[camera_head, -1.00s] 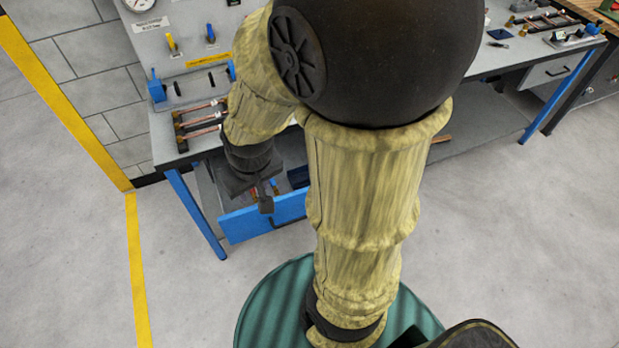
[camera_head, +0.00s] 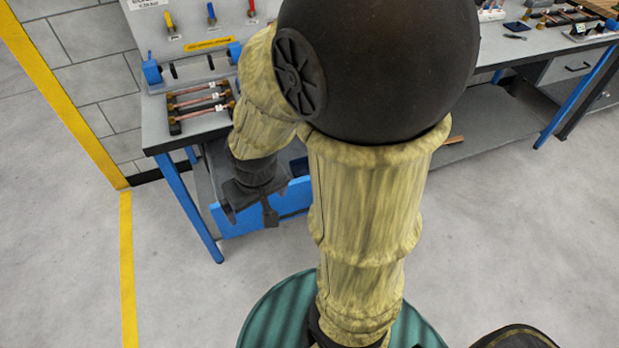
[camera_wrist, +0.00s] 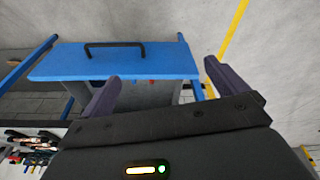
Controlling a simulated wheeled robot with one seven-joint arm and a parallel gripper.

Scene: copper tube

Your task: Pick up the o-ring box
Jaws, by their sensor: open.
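I cannot make out the o-ring box for certain in either view. An open blue-fronted drawer (camera_head: 294,198) sits under the left end of the bench, and a dark blue item (camera_head: 299,168) shows inside it, partly hidden by my arm. My gripper (camera_head: 249,211) is at the drawer, overlapping its front in the head view. In the wrist view, my gripper (camera_wrist: 160,85) is open, its two dark fingers wide apart with nothing between them. The drawer front (camera_wrist: 65,63) with its black handle lies beyond the fingers. A small orange-red bit shows at the drawer's edge.
A rack of copper tubes (camera_head: 200,105) lies on the bench top (camera_head: 155,125) above the drawer. A panel with coloured valves (camera_head: 190,42) stands behind it. Blue bench legs (camera_head: 188,205) flank the drawer. The floor (camera_head: 70,260) in front is clear.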

